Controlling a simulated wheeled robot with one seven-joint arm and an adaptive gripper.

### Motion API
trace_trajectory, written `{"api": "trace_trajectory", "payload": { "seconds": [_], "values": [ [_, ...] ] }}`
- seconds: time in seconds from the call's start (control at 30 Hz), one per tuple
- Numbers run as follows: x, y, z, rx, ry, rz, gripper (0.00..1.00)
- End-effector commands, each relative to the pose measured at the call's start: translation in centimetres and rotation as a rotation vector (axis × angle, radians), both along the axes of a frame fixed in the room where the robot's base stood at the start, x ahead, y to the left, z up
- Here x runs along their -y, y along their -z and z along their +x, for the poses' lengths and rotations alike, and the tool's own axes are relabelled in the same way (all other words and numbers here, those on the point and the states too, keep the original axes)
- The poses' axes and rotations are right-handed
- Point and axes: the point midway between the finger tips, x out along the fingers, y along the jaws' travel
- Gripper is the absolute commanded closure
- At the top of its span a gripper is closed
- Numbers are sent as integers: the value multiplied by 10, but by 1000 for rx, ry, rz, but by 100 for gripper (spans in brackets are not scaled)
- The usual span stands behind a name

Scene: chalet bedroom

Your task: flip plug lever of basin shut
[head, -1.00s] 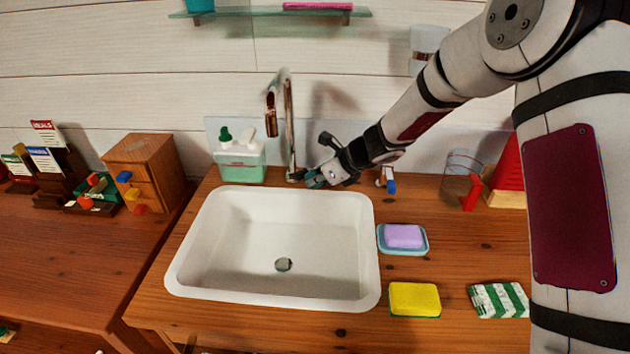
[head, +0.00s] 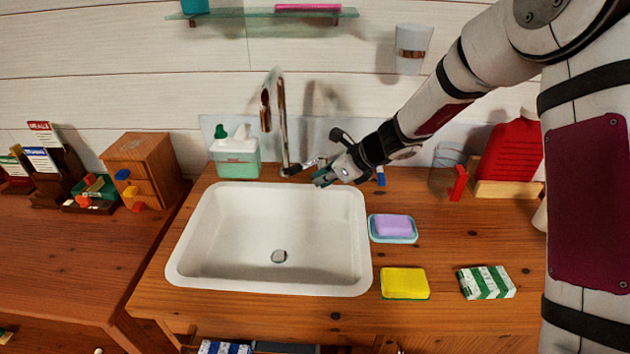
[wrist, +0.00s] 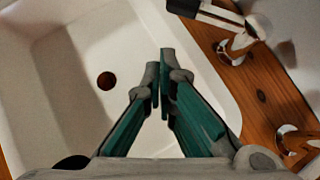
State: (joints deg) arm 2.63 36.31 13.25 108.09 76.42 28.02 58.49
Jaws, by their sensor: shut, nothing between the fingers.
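A small fitting with a blue tip (head: 381,179) stands right of the faucet, partly behind my gripper. I cannot tell for sure which fitting is the plug lever. My gripper (head: 319,183) is shut and empty, over the basin's back rim, right of the faucet base. In the wrist view its fingertips (wrist: 160,78) meet beside metal fittings (wrist: 238,45).
A glass (head: 446,170) and red object (head: 510,150) stand at the back right.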

Motion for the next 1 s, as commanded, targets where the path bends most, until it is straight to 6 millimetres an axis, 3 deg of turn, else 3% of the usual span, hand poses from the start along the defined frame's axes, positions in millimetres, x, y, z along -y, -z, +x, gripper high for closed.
{"api": "trace_trajectory", "payload": {
  "seconds": [0.33, 0.87, 1.0],
  "values": [
    [24, -39, -29, 2, -1, -1, 100],
    [29, -47, -35, 4, -4, -2, 100],
    [31, -65, -48, 60, -79, -46, 100]
  ]
}}
